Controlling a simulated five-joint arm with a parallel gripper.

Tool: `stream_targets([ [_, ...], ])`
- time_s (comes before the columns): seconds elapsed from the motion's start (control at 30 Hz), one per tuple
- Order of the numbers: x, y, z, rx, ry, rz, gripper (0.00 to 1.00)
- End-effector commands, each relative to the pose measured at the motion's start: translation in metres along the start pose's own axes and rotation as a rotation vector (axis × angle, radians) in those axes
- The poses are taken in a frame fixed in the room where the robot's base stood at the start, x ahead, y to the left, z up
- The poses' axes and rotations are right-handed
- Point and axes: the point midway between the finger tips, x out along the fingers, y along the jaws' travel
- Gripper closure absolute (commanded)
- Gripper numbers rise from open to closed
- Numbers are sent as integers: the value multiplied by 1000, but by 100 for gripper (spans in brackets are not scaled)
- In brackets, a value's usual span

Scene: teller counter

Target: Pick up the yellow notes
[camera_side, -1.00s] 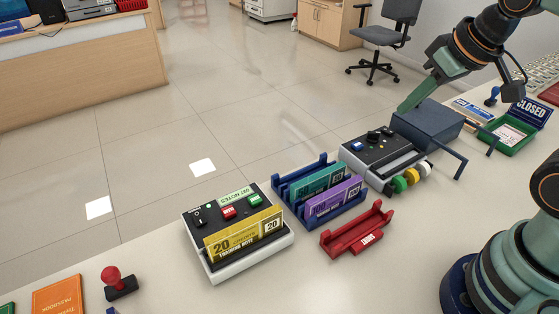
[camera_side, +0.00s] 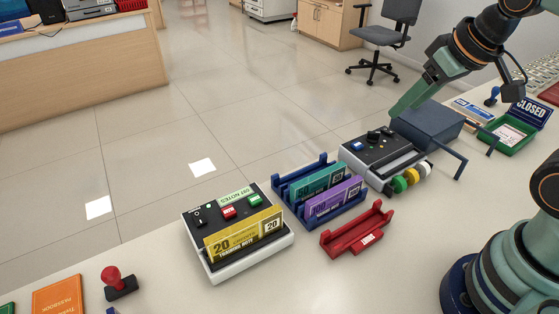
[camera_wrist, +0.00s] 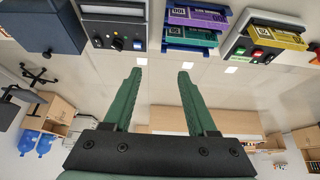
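The yellow notes (camera_side: 243,235), marked 20, stand upright in the front slot of a white and black machine (camera_side: 215,263) with red and green buttons. In the wrist view the yellow notes (camera_wrist: 277,37) show at the upper right. My gripper (camera_wrist: 160,74) is open, with its two green fingers apart and nothing between them. In the side view my gripper (camera_side: 408,98) is at the upper right, in the air by the dark blue box and well away from the notes.
A blue rack (camera_side: 281,189) holds teal notes (camera_side: 318,184) and purple notes (camera_side: 333,203) right of the machine. An empty red holder (camera_side: 357,234) lies in front of it. A second machine (camera_side: 372,158) and a dark blue box (camera_side: 427,128) stand farther right. A red-handled stamp (camera_side: 113,277) is at left.

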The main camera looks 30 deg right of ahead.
Motion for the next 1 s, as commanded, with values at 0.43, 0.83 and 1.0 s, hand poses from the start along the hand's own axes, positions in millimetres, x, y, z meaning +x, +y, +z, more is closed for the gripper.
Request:
stream_targets([
  [0.43, 3, -32, -21, -203, -67, -50, 43],
  [0.83, 33, -164, -56, -894, -250, -220, 43],
  [1.0, 53, -229, -47, -1185, -316, -294, 43],
])
